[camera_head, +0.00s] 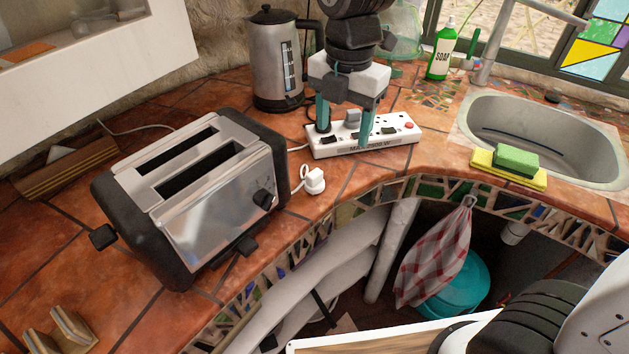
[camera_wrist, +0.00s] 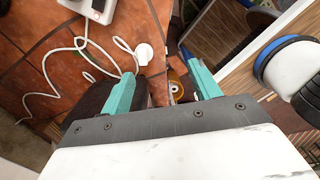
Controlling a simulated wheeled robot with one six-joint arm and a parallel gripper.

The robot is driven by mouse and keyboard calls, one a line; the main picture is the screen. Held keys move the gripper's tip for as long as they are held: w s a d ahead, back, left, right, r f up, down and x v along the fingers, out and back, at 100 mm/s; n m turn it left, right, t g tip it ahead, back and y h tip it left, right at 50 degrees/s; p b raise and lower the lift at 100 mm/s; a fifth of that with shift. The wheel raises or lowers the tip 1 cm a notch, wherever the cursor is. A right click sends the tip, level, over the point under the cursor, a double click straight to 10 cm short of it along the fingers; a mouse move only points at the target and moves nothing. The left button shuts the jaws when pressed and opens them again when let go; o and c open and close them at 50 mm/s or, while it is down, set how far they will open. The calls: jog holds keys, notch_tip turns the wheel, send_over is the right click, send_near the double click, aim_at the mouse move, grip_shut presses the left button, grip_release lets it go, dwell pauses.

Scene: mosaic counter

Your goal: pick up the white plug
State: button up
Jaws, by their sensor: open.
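The white plug (camera_head: 314,181) lies on the terracotta tiles, beside the right end of the toaster and near the counter's curved front edge. A white cord runs from it. In the wrist view the plug (camera_wrist: 144,53) shows beyond the fingertips, between their lines, with its cord curling to the left. My gripper (camera_head: 343,137) has teal fingers, spread apart with nothing seen between them. In the head view it appears over the power strip, to the right of and behind the plug. The wrist view also shows my gripper (camera_wrist: 158,76) open, apart from the plug.
A silver and black toaster (camera_head: 205,215) stands left of the plug. A white power strip (camera_head: 390,140) lies behind it to the right. A kettle (camera_head: 277,65) stands at the back. The sink (camera_head: 530,125) and a green sponge (camera_head: 516,160) are at the right.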

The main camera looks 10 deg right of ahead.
aim_at(314, 173)
jog(key=a+f+n, duration=0.1)
jog(key=f, duration=0.1)
jog(key=w+a+f+n, duration=0.1)
jog(key=a+f+n, duration=0.1)
jog(key=f, duration=0.1)
jog(key=w+a+f+n, duration=0.1)
jog(key=f+n, duration=0.1)
jog(key=f, duration=0.1)
jog(key=shift+a+f, duration=0.15)
jog(key=shift+a, duration=0.15)
jog(key=shift+s+f, duration=0.15)
jog(key=shift+f, duration=1.3)
jog(key=shift+s+f, duration=0.15)
jog(key=shift+f, duration=1.3)
jog(key=c, duration=1)
